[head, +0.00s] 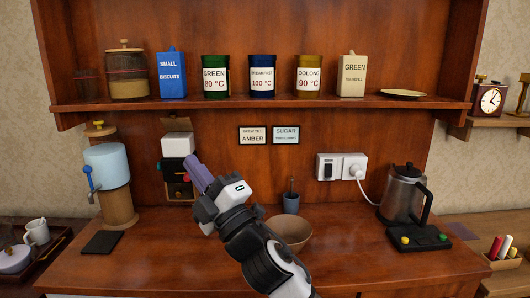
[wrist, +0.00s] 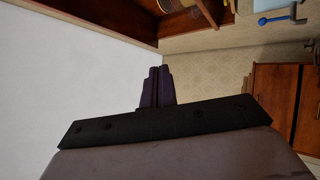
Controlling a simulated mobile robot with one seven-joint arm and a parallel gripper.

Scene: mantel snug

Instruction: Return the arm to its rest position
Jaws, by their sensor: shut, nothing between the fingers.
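My gripper (head: 197,174) is raised above the wooden counter, in front of the back panel, left of the middle in the head view. Its purple fingers are together and hold nothing. In the wrist view the shut fingers (wrist: 156,87) point toward a pale wall and patterned wallpaper, with nothing between them. My arm comes up from the bottom middle of the head view and hides part of the counter and part of a brown bowl (head: 290,230).
A shelf (head: 430,101) above holds canisters, a jar and a plate. A blue-topped dispenser (head: 107,165) stands left, a kettle (head: 402,193) on its base right. A small dark cup (head: 291,203) stands behind the bowl. The counter's front right (head: 370,260) is clear.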

